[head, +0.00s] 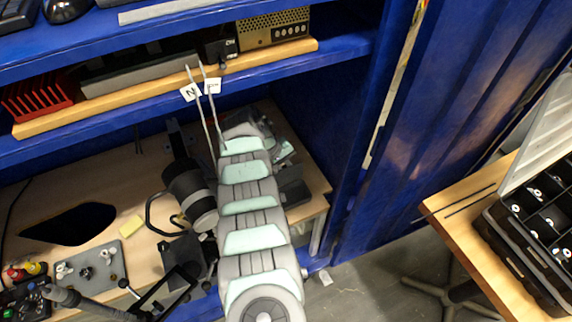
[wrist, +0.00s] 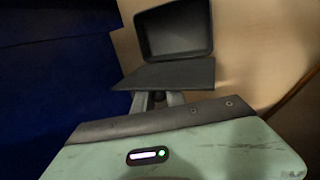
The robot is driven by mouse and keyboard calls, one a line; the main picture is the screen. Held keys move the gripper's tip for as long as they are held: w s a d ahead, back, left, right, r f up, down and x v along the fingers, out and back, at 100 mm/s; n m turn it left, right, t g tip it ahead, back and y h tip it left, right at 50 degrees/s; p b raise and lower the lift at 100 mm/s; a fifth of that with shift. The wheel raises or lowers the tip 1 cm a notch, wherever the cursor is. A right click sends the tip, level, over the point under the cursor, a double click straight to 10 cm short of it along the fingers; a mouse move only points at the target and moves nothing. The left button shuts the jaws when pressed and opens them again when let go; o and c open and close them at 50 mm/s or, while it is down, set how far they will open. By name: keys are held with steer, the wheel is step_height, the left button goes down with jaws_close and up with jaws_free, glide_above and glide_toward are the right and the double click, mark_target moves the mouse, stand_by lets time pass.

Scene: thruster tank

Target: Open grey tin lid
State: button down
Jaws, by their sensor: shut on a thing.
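The grey tin (wrist: 208,28) shows in the wrist view at upper middle, a dark hollow box with a raised rim, standing open. Its flat grey lid (wrist: 168,74) spreads from the hollow part's near edge towards me. The lid partly covers the fingertips, so the exact contact is hidden.
The tin rests on a light wooden surface (wrist: 262,45), with a dark blue panel (wrist: 50,80) at left. A wooden shelf (head: 165,85) and a blue cabinet wall (head: 320,140) bound the space.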

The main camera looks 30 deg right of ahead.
stand_by(0.4)
steer(key=c, duration=1.4)
jaws_free()
steer(key=p+v, duration=0.3)
steer(key=v, duration=0.7)
steer(key=shift+r+p, duration=0.35)
steer(key=shift+p, duration=0.05)
steer(key=shift+a, duration=0.15)
